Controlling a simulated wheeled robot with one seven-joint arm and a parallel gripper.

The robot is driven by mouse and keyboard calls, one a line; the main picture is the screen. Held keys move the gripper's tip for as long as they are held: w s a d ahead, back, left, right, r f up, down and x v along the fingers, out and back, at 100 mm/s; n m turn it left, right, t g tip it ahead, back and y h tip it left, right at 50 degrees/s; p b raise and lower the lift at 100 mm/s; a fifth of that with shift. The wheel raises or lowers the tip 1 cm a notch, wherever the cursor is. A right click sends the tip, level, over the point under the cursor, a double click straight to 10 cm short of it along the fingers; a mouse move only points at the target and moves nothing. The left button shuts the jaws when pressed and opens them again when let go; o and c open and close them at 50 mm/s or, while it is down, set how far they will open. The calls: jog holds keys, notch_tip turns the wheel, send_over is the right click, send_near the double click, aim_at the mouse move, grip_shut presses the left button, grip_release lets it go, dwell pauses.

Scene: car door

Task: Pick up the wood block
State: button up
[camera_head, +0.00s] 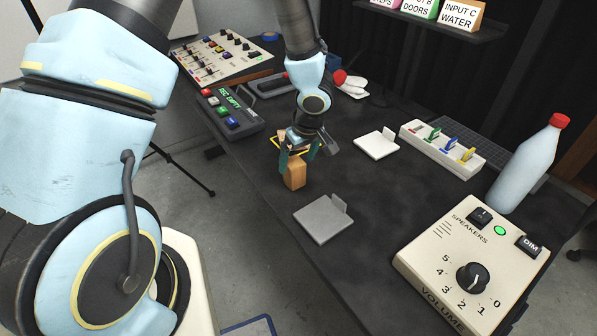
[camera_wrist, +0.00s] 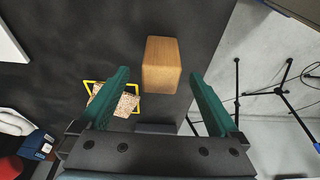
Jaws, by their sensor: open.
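The wood block (camera_head: 294,173) is a small orange-brown block standing on the dark table near its left edge. In the wrist view the wood block (camera_wrist: 161,65) lies ahead of the fingers, between their lines and a little right of centre. My gripper (camera_head: 298,158) is above and around the top of the block in the head view, pointing down. In the wrist view my gripper (camera_wrist: 158,82) is open, with its two green fingers apart and nothing between the tips. I cannot tell whether a finger touches the block.
A yellow-framed piece with a speckled sponge-like surface (camera_wrist: 113,98) lies beside the block. A grey plate (camera_head: 323,219) and a white plate (camera_head: 376,144) lie to the right. A speaker volume box (camera_head: 471,262) and a bottle (camera_head: 527,165) stand further right. A button panel (camera_head: 230,113) is at left.

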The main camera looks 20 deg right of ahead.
jog(key=x, duration=0.3)
jog(key=b+x, duration=0.1)
jog(key=x, duration=0.3)
jog(key=shift+w+a+f, duration=0.1)
jog(key=shift+w+f, duration=0.05)
jog(key=shift+w, duration=0.15)
grip_shut()
dwell(0.5)
